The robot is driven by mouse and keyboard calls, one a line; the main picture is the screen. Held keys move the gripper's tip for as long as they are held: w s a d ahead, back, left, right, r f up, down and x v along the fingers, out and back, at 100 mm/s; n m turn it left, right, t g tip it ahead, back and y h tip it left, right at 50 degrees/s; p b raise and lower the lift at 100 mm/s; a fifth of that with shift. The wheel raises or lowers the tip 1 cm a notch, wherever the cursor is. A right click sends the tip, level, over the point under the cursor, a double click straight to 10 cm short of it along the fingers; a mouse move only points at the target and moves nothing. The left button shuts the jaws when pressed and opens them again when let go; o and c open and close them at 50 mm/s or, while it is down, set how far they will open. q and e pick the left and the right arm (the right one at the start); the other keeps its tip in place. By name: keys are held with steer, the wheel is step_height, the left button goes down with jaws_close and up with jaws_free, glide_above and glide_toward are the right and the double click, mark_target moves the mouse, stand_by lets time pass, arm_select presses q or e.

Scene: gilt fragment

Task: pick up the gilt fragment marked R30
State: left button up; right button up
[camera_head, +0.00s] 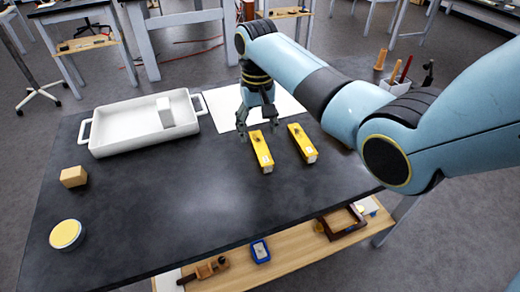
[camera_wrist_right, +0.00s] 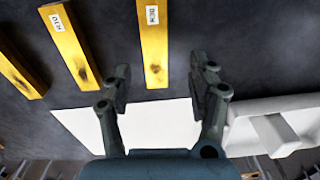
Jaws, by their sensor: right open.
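Two yellow gilt bars lie on the dark table in the head view, a left bar (camera_head: 261,151) and a right bar (camera_head: 302,143). In the right wrist view the left bar (camera_wrist_right: 154,45) extends between my fingers, the right bar (camera_wrist_right: 70,45) lies beside it, and a third bar (camera_wrist_right: 20,75) is at the left edge. Each of the first two has a small white label, too small to read surely, so I cannot tell which is R30. My right gripper (camera_head: 259,130) is open and empty over the far end of the left bar; it also shows in the wrist view (camera_wrist_right: 160,77). My left gripper is not seen.
A white tray (camera_head: 112,146) with a white block (camera_head: 165,112) stands left of the gripper. White paper (camera_head: 222,106) lies behind the bars. A tan block (camera_head: 74,177) and a round yellow-topped tin (camera_head: 66,234) are at left. The front middle of the table is clear.

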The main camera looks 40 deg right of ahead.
mark_target(261, 147)
steer(key=f, duration=0.5)
steer(key=shift+s+d+f, duration=0.15)
steer(key=shift+d+f, duration=0.1)
steer(key=shift+f, duration=0.15)
jaws_close()
